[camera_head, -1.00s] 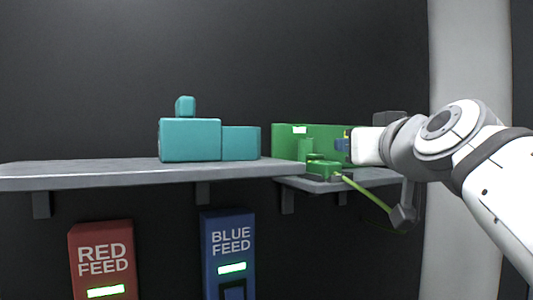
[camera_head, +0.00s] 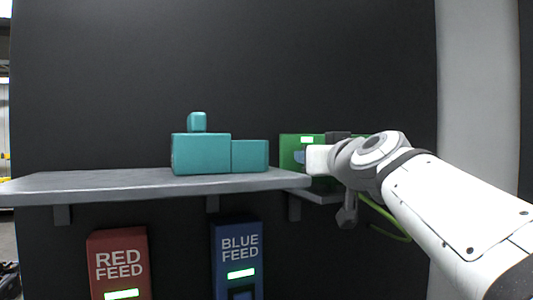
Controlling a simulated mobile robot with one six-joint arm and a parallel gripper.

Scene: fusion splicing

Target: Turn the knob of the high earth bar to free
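I cannot single out the high earth bar or its knob. A green unit (camera_head: 291,151) with a small lit display (camera_head: 307,140) stands on the right-hand shelf. My arm's white wrist covers most of it. A dark grey part (camera_head: 347,212) hangs below my wrist and looks like the end of my gripper. Its fingers cannot be made out, nor whether they hold anything. A green-yellow cable (camera_head: 390,227) shows beneath my arm, to the right of this part.
A grey shelf (camera_head: 130,184) carries teal blocks (camera_head: 201,153) left of the green unit. Below it are a red box (camera_head: 119,263) marked RED FEED and a blue box (camera_head: 236,257) marked BLUE FEED, both with lit green strips. The shelf's left part is clear.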

